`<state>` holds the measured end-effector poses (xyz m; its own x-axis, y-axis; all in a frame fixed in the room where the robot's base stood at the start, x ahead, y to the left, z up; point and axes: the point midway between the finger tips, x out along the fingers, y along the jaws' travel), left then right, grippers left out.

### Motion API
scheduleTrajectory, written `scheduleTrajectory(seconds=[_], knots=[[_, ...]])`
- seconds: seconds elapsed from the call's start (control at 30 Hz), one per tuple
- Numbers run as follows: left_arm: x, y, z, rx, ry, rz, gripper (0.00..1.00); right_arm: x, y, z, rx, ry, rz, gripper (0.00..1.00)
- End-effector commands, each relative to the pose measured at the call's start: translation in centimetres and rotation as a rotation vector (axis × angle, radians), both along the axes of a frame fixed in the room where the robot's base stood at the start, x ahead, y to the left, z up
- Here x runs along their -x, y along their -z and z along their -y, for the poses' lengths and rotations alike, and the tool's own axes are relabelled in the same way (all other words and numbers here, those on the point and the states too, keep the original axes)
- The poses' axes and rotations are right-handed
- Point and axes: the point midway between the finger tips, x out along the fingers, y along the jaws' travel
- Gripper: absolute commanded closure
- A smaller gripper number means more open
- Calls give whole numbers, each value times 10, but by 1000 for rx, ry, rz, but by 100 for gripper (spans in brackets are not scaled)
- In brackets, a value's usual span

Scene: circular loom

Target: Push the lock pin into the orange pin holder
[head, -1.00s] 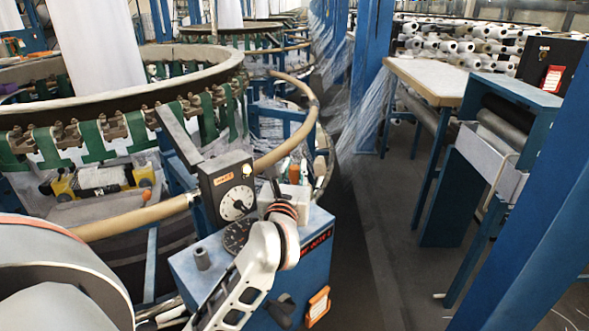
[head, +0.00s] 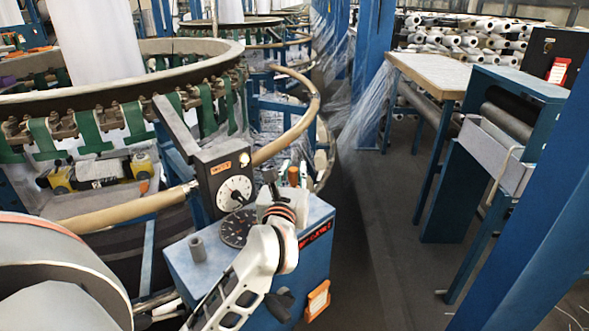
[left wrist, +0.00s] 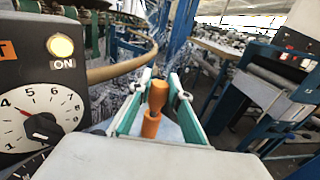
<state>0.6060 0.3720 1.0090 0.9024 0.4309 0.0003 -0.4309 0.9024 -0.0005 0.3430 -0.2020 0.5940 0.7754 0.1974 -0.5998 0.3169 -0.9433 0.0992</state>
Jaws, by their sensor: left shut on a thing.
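My left gripper (head: 283,183) is over the top of the blue control box, past the dial panel; its fingers partly show in the head view. In the left wrist view, the gripper (left wrist: 150,100) has its teal fingers on both sides of an orange lock pin (left wrist: 158,96), which stands roughly upright. An orange cylindrical piece, seemingly the pin holder (left wrist: 151,125), sits right below the pin. I cannot tell how deep the pin sits in it. An orange part (head: 293,176) shows at the fingers in the head view. My right gripper is not in view.
The blue control box (head: 315,255) carries a black panel with a white dial (head: 235,191) and a lit lamp (left wrist: 61,46) beside the gripper. A tan ring rail (head: 285,137) curves behind it. A grey floor aisle (head: 400,230) lies to the right, before a blue roller machine (head: 462,190).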

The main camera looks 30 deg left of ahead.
Motion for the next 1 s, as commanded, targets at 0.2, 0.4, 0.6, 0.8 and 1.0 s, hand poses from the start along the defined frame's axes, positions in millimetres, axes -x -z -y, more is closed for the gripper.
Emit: scheduleTrajectory(seconds=[0.2,0.4,0.6,0.8,1.0], knots=[[0,11,0,-2,0,-1,100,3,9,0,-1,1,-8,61],[0,8,0,0,0,1,62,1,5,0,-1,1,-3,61],[0,8,0,0,0,0,62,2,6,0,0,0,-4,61],[13,10,6,0,1,-1,62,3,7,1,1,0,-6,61],[48,9,23,3,2,-2,62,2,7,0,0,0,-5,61]])
